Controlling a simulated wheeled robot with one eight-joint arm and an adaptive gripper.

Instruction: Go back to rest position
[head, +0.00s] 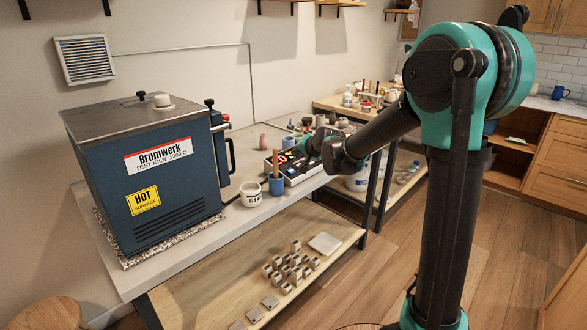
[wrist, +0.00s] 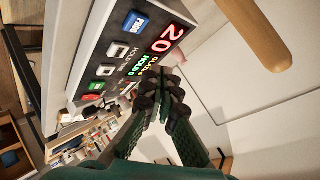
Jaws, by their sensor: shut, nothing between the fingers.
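My gripper (wrist: 172,98) is shut and empty in the wrist view, its fingertips together close to the face of a kiln controller box (wrist: 92,70). The box has a red lit "20" display, a blue button and other small buttons, one lit green and one red. I cannot tell whether the fingertips touch it. In the head view my arm reaches left over the worktable, with its end at the controller box (head: 299,176). The fingertips are hard to make out there.
A blue kiln (head: 160,215) marked hot stands on the worktable (head: 246,222). A white jar (head: 251,194) and a blue cup with wooden tools (head: 277,185) stand beside the controller. Several small blocks (head: 287,268) lie on the lower shelf. Open wooden floor (head: 390,262) lies to the right.

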